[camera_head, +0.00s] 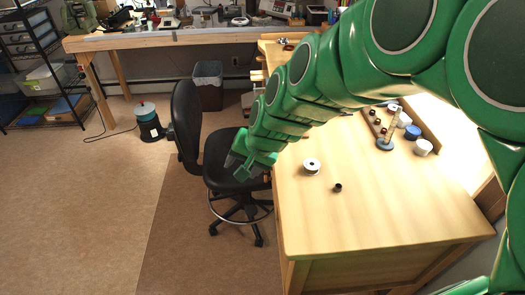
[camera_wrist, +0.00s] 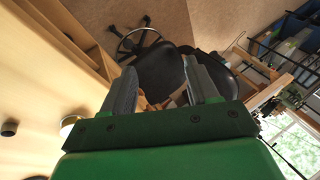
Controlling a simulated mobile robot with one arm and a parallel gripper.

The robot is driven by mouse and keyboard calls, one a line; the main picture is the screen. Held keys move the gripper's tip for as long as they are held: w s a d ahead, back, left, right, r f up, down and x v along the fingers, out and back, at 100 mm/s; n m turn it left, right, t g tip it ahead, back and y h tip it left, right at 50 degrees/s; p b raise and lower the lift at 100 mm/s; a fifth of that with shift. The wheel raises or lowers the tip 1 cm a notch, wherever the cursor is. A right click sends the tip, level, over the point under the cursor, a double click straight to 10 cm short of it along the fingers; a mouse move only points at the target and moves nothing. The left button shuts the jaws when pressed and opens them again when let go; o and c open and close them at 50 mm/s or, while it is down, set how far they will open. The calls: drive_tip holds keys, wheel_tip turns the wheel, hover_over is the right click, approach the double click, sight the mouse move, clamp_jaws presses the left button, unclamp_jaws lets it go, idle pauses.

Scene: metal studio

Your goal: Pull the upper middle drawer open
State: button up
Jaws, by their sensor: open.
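My green gripper (camera_head: 240,168) is beside the left edge of the wooden desk (camera_head: 420,210), over the black chair's seat. In the wrist view, its two grey fingers (camera_wrist: 163,88) stand apart with nothing held between them. The desk's side shows in the wrist view as wooden ledges and a recess (camera_wrist: 92,42), left of the fingers and apart from them. I cannot tell which part is the upper middle drawer. In the head view, the drawer fronts on that side are hidden by the desk top and my arm.
A black swivel chair (camera_head: 188,130) stands close against the desk's left side, under my gripper. A white spool (camera_head: 312,166) and a small dark cup (camera_head: 338,187) sit on the desk top. A bin (camera_head: 208,88) stands behind.

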drive_tip(key=w+a+f+m+t, duration=0.2)
drive_tip(key=w+a+f+m, duration=0.1)
drive_tip(key=w, duration=0.4)
drive_tip(key=w+a+f+m+t, duration=0.2)
drive_tip(key=w+a+f+m, duration=0.1)
drive_tip(key=w, duration=0.3)
drive_tip(key=w+a+f+m+t, duration=0.2)
drive_tip(key=w+a+f+m, duration=0.1)
drive_tip(key=w, duration=0.4)
drive_tip(key=w+d+f+m+t+h, duration=0.35)
drive_tip(key=d+f+m+h, duration=0.45)
drive_tip(key=d+f+h, duration=0.6)
drive_tip(key=w+d+f+y, duration=0.2)
drive_tip(key=w+f, duration=0.2)
drive_tip(key=w, duration=0.2)
drive_tip(key=shift+w+f+g, duration=0.25)
drive_tip(key=shift+f+g, duration=0.1)
drive_tip(key=shift+a, duration=0.1)
drive_tip(key=shift+c, duration=0.2)
clamp_jaws()
